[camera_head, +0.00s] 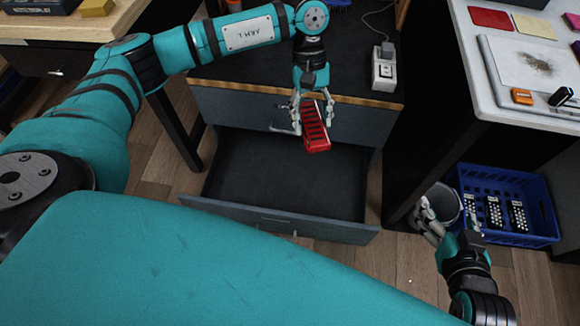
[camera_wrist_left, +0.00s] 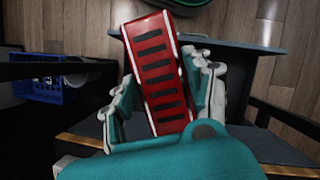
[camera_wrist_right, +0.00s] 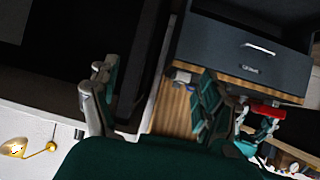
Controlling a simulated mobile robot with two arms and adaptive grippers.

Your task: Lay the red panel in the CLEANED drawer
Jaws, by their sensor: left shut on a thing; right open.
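The red panel (camera_head: 316,128), with a row of black slots, is held by my left gripper (camera_head: 312,115) above the back part of the open drawer (camera_head: 290,178). It hangs tilted in front of the cabinet face. In the left wrist view the panel (camera_wrist_left: 158,75) lies between both fingers. The drawer is pulled out and its visible dark floor is bare. I can read no label on it. My right gripper (camera_head: 450,212) is open and empty beside the blue crate. The right wrist view also shows the red panel (camera_wrist_right: 267,110), small and partly hidden by fingers.
The blue crate (camera_head: 545,205) on the floor at right holds several black panels. A grey bin (camera_head: 445,203) stands beside it. The cabinet top (camera_head: 350,60) carries a white power socket (camera_head: 384,68). A white worktop (camera_head: 484,95) stands at right. The drawer's front wall (camera_head: 275,218) rises nearest me.

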